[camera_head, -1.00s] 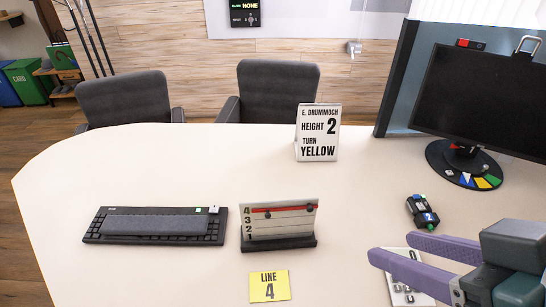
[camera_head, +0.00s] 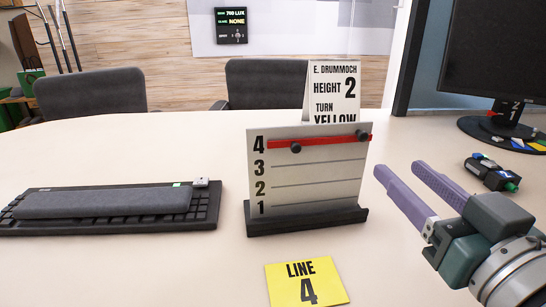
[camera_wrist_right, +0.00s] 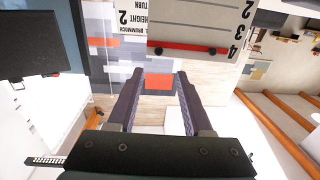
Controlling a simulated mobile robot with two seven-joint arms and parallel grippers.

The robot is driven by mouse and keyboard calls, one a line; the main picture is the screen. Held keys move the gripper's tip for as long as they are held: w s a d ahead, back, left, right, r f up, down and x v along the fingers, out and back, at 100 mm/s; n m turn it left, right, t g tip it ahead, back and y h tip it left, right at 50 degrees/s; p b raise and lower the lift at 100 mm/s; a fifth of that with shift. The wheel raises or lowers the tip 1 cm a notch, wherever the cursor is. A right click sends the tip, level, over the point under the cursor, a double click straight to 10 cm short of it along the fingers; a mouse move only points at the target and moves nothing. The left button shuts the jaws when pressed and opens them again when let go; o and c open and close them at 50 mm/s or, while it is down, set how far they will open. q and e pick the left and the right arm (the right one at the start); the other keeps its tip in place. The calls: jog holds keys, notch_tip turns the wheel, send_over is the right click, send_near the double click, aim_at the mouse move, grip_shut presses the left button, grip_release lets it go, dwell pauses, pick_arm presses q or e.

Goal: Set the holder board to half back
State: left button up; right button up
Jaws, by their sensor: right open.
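The holder board (camera_head: 315,178) is a white upright panel with lines numbered 1 to 4, standing in a dark base (camera_head: 306,219) on the desk. A red strip (camera_head: 330,140) with two black knobs lies along line 4. In the right wrist view the board (camera_wrist_right: 200,22) shows upside down at the top, with its red strip (camera_wrist_right: 185,46). My right gripper (camera_head: 398,168) is open and empty, just right of the board and apart from it. The wrist view shows its two fingers (camera_wrist_right: 158,78) parted with nothing between them. My left gripper is not in view.
A yellow card reading LINE 4 (camera_head: 307,283) lies in front of the board. A sign reading HEIGHT 2, TURN YELLOW (camera_head: 333,88) stands behind it. A keyboard (camera_head: 108,207) lies left; a small dark device (camera_head: 492,172) and a monitor (camera_head: 508,45) are right.

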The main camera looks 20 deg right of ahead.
aim_at(365, 137)
jog(key=w, duration=0.3)
jog(key=w+d, duration=0.1)
jog(key=w, duration=0.2)
jog(key=w+d, duration=0.1)
jog(key=w, duration=0.2)
jog(key=shift+w+b, duration=0.35)
jog(key=shift+w, duration=0.05)
grip_shut()
dwell(1.0)
